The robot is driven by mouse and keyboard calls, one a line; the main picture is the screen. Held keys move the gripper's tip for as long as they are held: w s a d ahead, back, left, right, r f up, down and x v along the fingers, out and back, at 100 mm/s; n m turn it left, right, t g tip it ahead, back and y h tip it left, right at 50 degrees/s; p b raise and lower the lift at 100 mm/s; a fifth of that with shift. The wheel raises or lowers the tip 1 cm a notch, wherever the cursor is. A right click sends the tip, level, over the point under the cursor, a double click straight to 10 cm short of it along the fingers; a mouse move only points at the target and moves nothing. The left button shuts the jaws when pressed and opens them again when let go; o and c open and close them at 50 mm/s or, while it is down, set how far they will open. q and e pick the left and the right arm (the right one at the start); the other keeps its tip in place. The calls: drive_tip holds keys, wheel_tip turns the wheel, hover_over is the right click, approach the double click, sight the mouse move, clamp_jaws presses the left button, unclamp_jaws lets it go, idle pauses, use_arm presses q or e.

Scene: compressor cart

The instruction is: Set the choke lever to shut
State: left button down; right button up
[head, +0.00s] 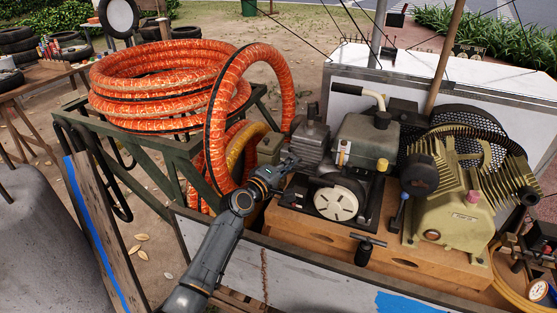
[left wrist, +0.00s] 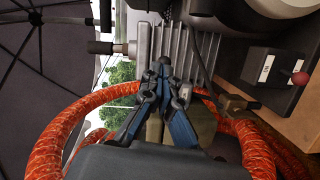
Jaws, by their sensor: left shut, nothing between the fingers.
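The engine (head: 368,140) stands on the cart with a grey tank, a finned block and a pale round starter cover. My left gripper (head: 292,163) is at the engine's left side, close to the finned block (head: 312,140). In the left wrist view the gripper (left wrist: 163,68) is shut and empty, its tips in front of the grey fins (left wrist: 165,42). I cannot tell whether they touch. A red-knobbed lever (left wrist: 299,78) on a dark box with a pale label shows at the right, away from the tips. I cannot tell for certain which part is the choke lever. My right gripper is out of view.
An orange hose coil (head: 160,85) rests on a green frame, and its loop hangs just left of my left gripper. A yellow-green compressor pump (head: 450,220) stands right of the engine. A black T-handle (head: 366,245) stands at the cart's front.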

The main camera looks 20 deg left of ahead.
use_arm(q)
drive_tip(key=f+v, duration=0.1)
drive_tip(key=v, duration=1.1)
drive_tip(key=s+f+m+g+y, duration=0.1)
drive_tip(key=s+f+g, duration=0.1)
drive_tip(key=f, duration=0.9)
drive_tip(key=s+f+m+g+y, duration=0.1)
drive_tip(key=s+f+g, duration=0.1)
drive_tip(key=f, duration=0.8)
drive_tip(key=s+f+m+g+y, duration=0.1)
drive_tip(key=s+f+m+g, duration=0.2)
drive_tip(key=s+f, duration=0.7)
drive_tip(key=s+f+m+g+y, duration=0.1)
drive_tip(key=s+f+m+g, duration=0.15)
drive_tip(key=s+f, duration=0.75)
drive_tip(key=s+f+m+g, duration=0.2)
drive_tip(key=s+f, duration=0.3)
drive_tip(key=s, duration=0.4)
drive_tip(key=s+d+f+m+g, duration=0.1)
drive_tip(key=s+f+m+g, duration=0.1)
drive_tip(key=s+f, duration=0.4)
drive_tip(key=s+d+f+m+g, duration=0.1)
drive_tip(key=s+f, duration=0.5)
drive_tip(key=s, duration=0.7)
drive_tip(key=m+g, duration=0.1)
drive_tip(key=m, duration=0.1)
drive_tip(key=shift+s+m+y, duration=0.35)
drive_tip(key=shift+s+y, duration=0.05)
